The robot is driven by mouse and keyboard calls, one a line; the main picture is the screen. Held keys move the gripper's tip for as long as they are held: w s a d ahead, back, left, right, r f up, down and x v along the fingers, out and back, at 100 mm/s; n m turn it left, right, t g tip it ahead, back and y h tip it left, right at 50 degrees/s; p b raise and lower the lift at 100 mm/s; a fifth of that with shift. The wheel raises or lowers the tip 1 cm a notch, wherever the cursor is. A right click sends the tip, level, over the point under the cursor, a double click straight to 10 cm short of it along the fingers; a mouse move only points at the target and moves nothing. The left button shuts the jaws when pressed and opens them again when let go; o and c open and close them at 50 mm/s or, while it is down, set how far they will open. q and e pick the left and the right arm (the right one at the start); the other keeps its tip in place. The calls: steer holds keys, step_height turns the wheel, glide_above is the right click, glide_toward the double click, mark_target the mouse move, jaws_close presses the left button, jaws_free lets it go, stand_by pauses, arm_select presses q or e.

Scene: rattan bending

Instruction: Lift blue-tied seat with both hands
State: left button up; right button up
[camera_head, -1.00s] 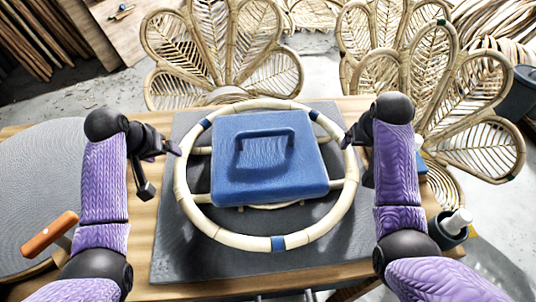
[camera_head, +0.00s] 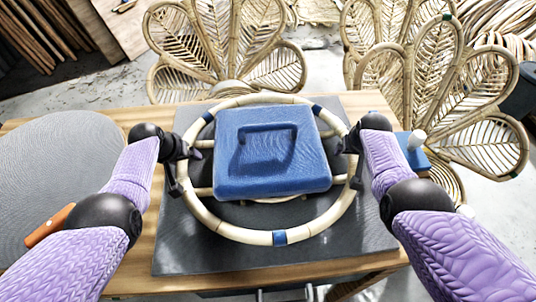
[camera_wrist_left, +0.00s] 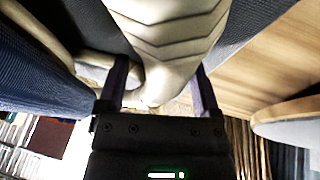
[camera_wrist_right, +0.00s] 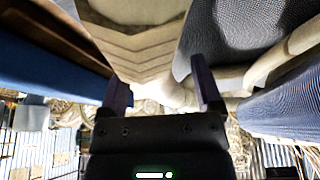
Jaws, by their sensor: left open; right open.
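The seat is a round pale rattan ring (camera_head: 219,229) with blue ties (camera_head: 280,238) and cross bars, on a dark mat over the wooden table. Contact cannot be told.
The dark mat (camera_head: 180,255) lies on the wooden table (camera_head: 385,258). A round grey disc (camera_head: 55,155) and an orange-handled tool (camera_head: 48,226) lie at the left. A blue box with a white-topped item (camera_head: 417,142) is at the right. Rattan fan-shaped chair backs (camera_head: 225,55) stand behind.

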arm_select(q)
jaws_close()
arm_select(e)
jaws_close()
stand_by(1.0)
arm_select(q)
steer(key=shift+r, duration=0.1)
arm_select(e)
steer(key=shift+r, duration=0.1)
